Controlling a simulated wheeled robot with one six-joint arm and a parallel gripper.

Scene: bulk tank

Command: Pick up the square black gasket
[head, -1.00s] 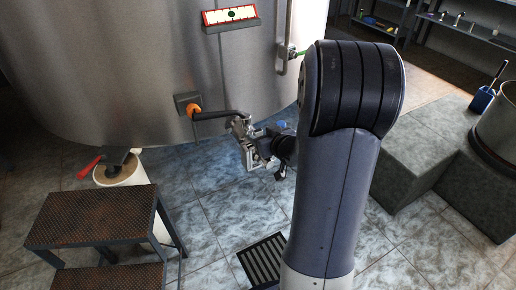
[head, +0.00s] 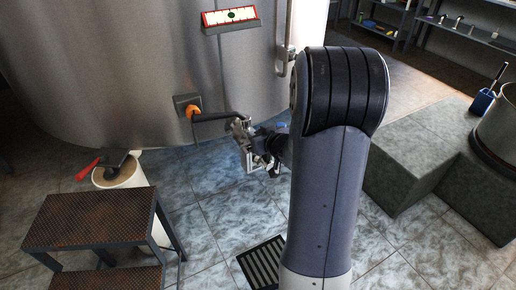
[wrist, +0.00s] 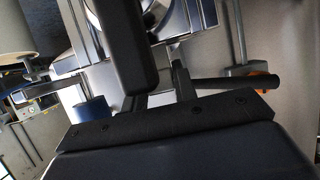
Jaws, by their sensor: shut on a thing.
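My gripper (head: 244,132) is beside the steel tank, at the free end of a black lever (head: 213,116). It appears shut on this lever, which runs left to an orange collar (head: 193,111) on the tank wall. In the wrist view the lever (wrist: 235,83) enters from the right and passes behind a dark part of my gripper; the contact itself is hidden there. I cannot make out a square black gasket for certain in either view.
A rusty step stool (head: 90,215) stands in front. A floor grate (head: 264,262) lies below my arm. Grey blocks (head: 412,165) stand at the right.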

